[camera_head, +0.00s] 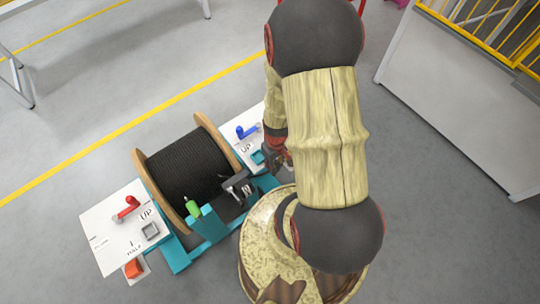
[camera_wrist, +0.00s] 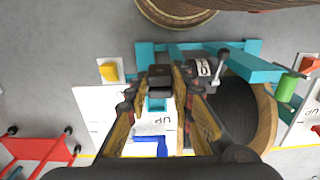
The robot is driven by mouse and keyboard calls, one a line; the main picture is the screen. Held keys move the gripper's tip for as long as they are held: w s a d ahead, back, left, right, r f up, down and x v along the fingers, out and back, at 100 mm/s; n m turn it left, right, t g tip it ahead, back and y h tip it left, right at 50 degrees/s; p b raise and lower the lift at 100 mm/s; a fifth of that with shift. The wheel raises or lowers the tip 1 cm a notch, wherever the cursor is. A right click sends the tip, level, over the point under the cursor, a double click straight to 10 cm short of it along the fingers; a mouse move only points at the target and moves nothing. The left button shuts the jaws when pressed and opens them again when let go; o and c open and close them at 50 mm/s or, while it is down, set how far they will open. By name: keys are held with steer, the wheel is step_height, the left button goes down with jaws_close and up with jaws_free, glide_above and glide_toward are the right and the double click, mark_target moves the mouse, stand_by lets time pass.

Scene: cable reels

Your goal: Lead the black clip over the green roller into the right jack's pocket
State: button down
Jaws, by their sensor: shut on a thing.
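My gripper (camera_wrist: 162,90) is shut on the black clip (camera_wrist: 160,76), which sits between its fingertips in the wrist view. In the head view my gripper (camera_head: 279,157) is beside the right panel, partly behind my arm, and the clip cannot be made out there. The teal pocket (camera_head: 257,157) of the right jack lies on that panel, close to my gripper. In the wrist view this pocket (camera_wrist: 155,104) shows between the fingers, beyond the clip; the gap is unclear. The green roller (camera_head: 193,208) stands at the reel's front. It also shows in the wrist view (camera_wrist: 287,88).
The reel of black cable (camera_head: 187,163) sits in a teal frame between two white panels. A dark device with a lever (camera_head: 238,187) is on the frame. A blue handle (camera_head: 246,131) lies on the right panel, a red handle (camera_head: 127,211) and grey pocket (camera_head: 150,230) on the left.

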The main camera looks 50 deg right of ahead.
steer(key=shift+s+a+r, duration=0.1)
steer(key=shift+s+r, duration=0.05)
steer(key=shift+s, duration=0.15)
steer(key=shift+r+p, duration=2.2)
steer(key=shift+r, duration=0.3)
steer(key=shift+w, duration=0.1)
